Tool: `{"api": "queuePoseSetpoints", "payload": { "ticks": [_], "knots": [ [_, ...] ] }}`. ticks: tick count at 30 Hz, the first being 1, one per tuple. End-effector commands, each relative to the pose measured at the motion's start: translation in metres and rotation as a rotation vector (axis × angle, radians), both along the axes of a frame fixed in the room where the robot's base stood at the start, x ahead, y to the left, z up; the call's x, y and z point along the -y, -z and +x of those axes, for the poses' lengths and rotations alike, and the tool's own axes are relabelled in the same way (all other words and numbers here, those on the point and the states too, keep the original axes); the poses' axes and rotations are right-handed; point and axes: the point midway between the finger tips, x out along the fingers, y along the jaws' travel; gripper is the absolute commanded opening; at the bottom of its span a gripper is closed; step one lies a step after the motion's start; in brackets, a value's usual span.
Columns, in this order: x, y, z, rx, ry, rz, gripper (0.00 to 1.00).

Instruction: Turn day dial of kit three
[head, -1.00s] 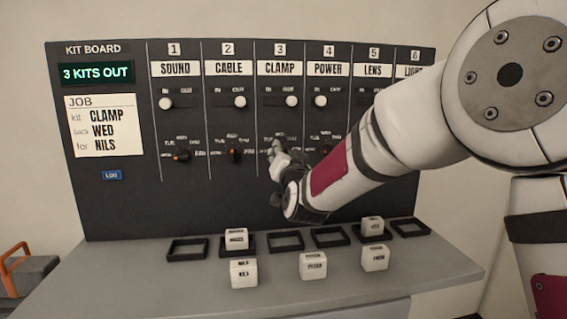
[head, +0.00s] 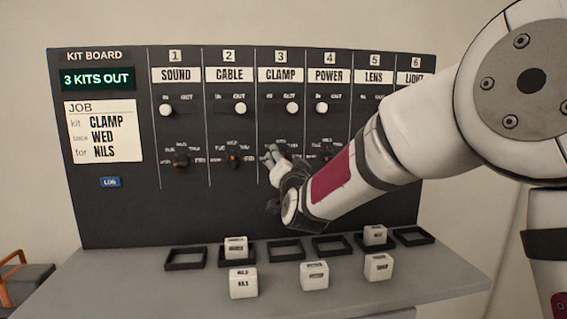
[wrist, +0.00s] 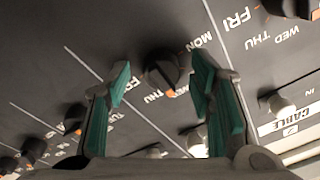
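The kit board (head: 120,215) stands upright, with kit three labelled CLAMP (head: 281,75). The CLAMP slider knob (head: 292,107) sits at OUT. In the head view my gripper (head: 272,157) is at the CLAMP day dial and covers most of it. In the wrist view the black day dial (wrist: 165,69) lies between my two teal-padded fingers, with a small gap visible on each side. Its orange mark is near THU; a finger hides some neighbouring day letters, so I cannot tell the exact day. Whether the fingers touch the dial is unclear.
The job card (head: 104,132) reads CLAMP, WED, NILS; the screen (head: 97,78) reads 3 KITS OUT. The CABLE dial (head: 234,160) and POWER dial (head: 326,153) flank my gripper closely. Black trays (head: 185,259) and white name cubes (head: 243,283) stand on the shelf below.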

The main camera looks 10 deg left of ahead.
Motion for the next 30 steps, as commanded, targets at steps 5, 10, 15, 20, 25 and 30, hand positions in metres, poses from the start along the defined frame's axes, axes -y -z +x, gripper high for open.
{"api": "queuePoseSetpoints", "payload": {
  "ticks": [5, 10, 15, 20, 25, 30],
  "knots": [
    [0.0, -0.001, 0.0, 0.001, 0.0, 0.0, 0.49],
    [0.002, 0.0, -0.009, 0.001, -0.001, 0.0, 0.49],
    [0.01, 0.002, -0.038, 0.002, -0.001, -0.001, 0.49],
    [0.02, 0.006, -0.07, 0.001, -0.002, -0.001, 0.49],
    [0.027, 0.01, -0.097, 0.001, -0.001, -0.001, 0.49],
    [0.032, 0.012, -0.112, 0.001, 0.0, 0.0, 0.49]
  ]
}}
